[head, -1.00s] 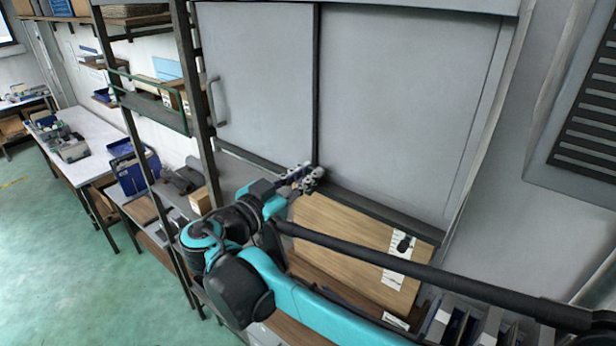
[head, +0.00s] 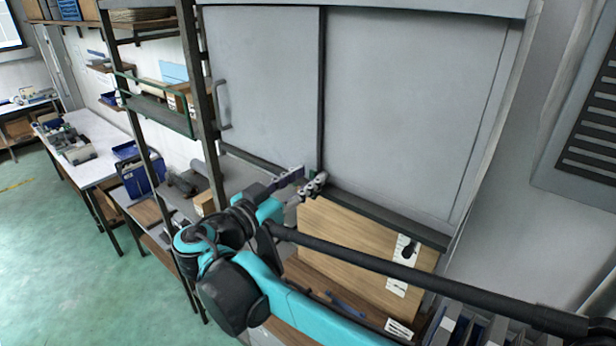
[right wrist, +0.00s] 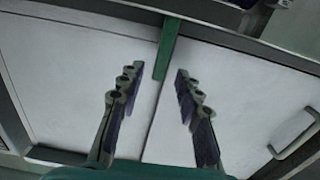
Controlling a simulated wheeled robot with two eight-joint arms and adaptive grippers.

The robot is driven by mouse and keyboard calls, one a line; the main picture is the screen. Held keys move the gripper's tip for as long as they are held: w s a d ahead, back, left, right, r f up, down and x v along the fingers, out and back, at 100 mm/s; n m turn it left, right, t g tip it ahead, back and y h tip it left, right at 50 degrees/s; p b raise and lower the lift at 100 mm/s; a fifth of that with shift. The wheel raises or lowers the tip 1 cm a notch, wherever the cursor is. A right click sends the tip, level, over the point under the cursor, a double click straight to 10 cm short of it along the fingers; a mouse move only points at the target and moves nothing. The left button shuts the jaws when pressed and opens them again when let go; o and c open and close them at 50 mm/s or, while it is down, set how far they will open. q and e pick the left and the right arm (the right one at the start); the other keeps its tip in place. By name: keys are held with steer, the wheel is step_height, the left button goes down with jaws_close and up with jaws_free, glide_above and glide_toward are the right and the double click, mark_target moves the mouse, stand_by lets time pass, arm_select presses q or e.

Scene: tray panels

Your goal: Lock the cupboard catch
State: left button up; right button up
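The cupboard (head: 410,110) has two grey doors that meet at a dark vertical seam. Both doors look shut. A green catch (right wrist: 165,48) lies along the seam at the cupboard's edge in the right wrist view, roughly in line with the seam. In the head view only a bit of green shows behind my fingers. My right gripper (head: 307,180) is at the bottom of the seam. Contact with the catch cannot be told. My left gripper is not in view.
A door handle (head: 223,104) is on the left door. A rack post (head: 205,120) stands left of the cupboard. Below the doors are a wooden board (head: 350,235) and a small box (head: 204,203). A vented panel (head: 590,120) is at the right.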

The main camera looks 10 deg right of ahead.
steer(key=v, duration=1)
steer(key=shift+s+a, duration=0.25)
steer(key=shift+a, duration=0.1)
steer(key=s+d+f+n+g+y+b, duration=0.15)
steer(key=d+f+b, duration=0.4)
steer(key=f, duration=0.55)
steer(key=s+d+f+n+g+y+b, duration=0.1)
steer(key=d+f+n+y+b, duration=0.25)
steer(key=f+b, duration=0.45)
steer(key=s+d+f+n+g+y+b, duration=0.1)
steer(key=d+f+g+b, duration=0.15)
steer(key=d+f, duration=0.7)
steer(key=s+a+f+n+y+b, duration=0.1)
steer(key=s+f+y+b, duration=0.1)
steer(key=f+b, duration=0.4)
steer(key=s+a+f+n+y+b, duration=0.1)
steer(key=f+b, duration=0.5)
steer(key=f, duration=1)
steer(key=s+a+f+n+t+y+b, duration=0.1)
steer(key=s+f+y+b, duration=0.3)
steer(key=f, duration=0.7)
steer(key=shift+s+a+f+n+y+b, duration=0.4)
steer(key=shift+a+n+y+b, duration=0.3)
steer(key=shift+b, duration=0.5)
